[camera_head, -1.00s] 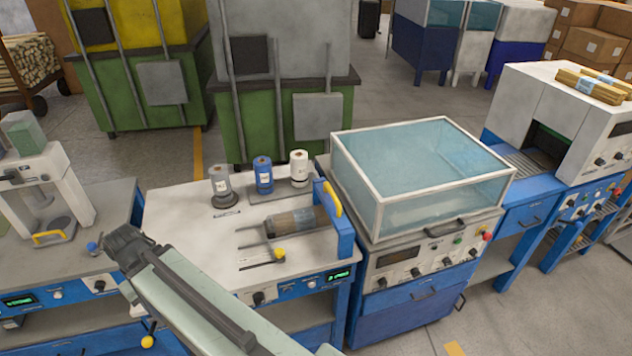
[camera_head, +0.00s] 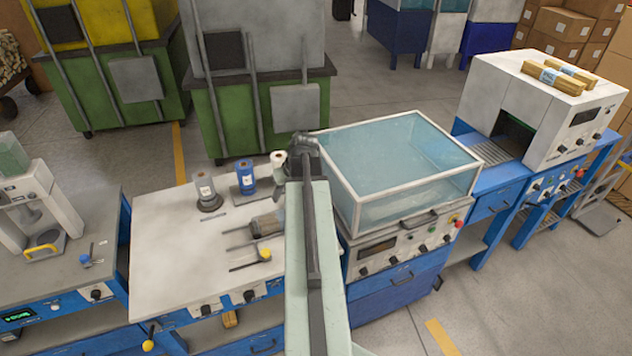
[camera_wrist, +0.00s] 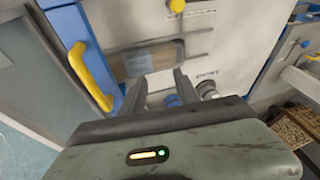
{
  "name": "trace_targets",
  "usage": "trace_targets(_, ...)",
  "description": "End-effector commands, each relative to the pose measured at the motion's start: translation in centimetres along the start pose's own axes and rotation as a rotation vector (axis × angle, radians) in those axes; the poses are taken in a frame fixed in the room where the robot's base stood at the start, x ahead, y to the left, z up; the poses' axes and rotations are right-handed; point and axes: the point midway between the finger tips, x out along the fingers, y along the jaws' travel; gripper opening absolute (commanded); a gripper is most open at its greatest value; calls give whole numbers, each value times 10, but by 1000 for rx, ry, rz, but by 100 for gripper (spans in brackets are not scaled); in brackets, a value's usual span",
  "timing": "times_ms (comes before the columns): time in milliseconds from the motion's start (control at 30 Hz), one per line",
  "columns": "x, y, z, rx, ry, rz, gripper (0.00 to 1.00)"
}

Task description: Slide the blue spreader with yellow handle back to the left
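The blue spreader (camera_wrist: 72,24) with its yellow handle (camera_wrist: 90,76) is left of my gripper's fingers in the wrist view. In the head view it is hidden behind my arm. My gripper (camera_wrist: 161,77) is open, with an empty gap between its two fingers. The fingers are apart from the handle and point toward the worktable (camera_head: 160,260). A brown wrapped bundle (camera_wrist: 147,60) lies beside the spreader, beyond the fingertips; part of it also shows in the head view (camera_head: 266,225).
Grey (camera_head: 206,192), blue (camera_head: 246,180) and white (camera_head: 279,162) spools stand at the table's back. A glass-topped cabinet (camera_head: 400,165) stands close on the right. A yellow-knobbed lever (camera_head: 264,255) lies in front of the bundle. The table's left half is clear.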

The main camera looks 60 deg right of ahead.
Motion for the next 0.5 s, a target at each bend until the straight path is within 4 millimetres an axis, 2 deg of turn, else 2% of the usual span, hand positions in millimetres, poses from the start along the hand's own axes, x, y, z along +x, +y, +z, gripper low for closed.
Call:
trace_targets(33,-23,38,0,41,31,10,38)
trace_targets(100,-40,75,5,76,66,20,38)
trace_targets(200,-55,108,11,104,99,31,38)
trace_targets(300,-60,120,15,114,111,35,38)
trace_targets(500,-53,121,16,113,112,36,38)
